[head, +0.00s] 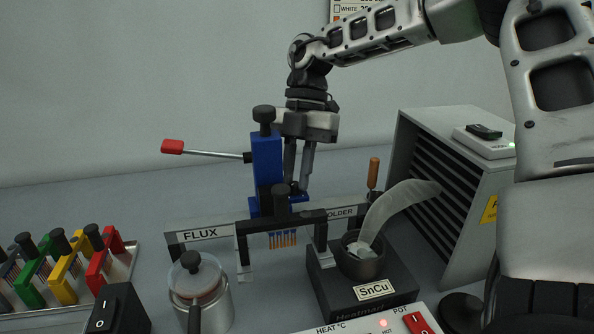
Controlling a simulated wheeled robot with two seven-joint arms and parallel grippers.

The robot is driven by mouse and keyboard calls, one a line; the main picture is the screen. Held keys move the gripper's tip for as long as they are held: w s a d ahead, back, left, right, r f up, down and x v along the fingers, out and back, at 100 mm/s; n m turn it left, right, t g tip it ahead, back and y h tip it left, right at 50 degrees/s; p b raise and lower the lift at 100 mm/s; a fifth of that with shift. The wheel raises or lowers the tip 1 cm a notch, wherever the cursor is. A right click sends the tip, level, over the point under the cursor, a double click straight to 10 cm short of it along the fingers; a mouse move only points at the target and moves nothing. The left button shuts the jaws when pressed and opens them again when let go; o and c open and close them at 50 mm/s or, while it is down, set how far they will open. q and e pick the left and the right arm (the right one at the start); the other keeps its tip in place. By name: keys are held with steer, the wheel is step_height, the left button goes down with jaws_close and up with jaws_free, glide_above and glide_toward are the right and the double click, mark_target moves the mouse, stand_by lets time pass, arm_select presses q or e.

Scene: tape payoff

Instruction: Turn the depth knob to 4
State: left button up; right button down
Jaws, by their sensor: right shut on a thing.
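My right gripper (299,188) points down just right of the blue post (267,160) of the dipping fixture. Its two fingers are shut on a small part low on the blue stand. The fingertips and that part are partly hidden, so I cannot tell whether it is the depth knob. No depth scale or number can be read. My left gripper is not in view.
A red-ended lever (173,146) sticks out left of the post. A FLUX jar (199,295) stands in front. A solder pot (362,262) sits right, near a grey louvred box (455,180). Coloured clamps (66,270) stand in a tray at left.

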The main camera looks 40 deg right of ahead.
steer(key=c, duration=1.6)
jaws_free()
